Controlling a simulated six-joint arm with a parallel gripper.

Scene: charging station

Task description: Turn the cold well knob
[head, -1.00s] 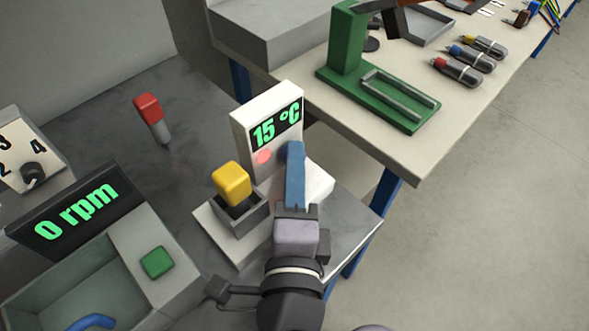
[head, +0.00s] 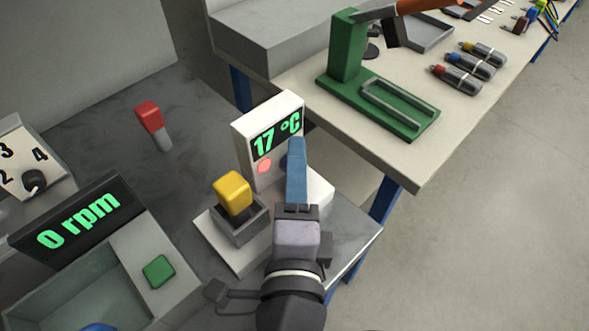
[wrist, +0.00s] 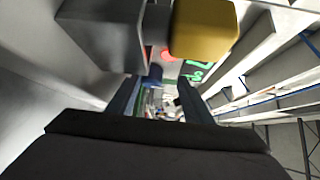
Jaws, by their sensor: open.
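The cold well (head: 272,112) is a white upright box with a green readout of 17 °C and a round red light. My gripper (head: 296,150) is in front of its right side, its blue finger covering part of the face and the lower edge of the readout.
A yellow-capped item (head: 233,192) stands in a grey holder just left of my gripper; its cap (wrist: 203,30) looms close in the wrist view. A red-capped item (head: 151,120) stands behind.

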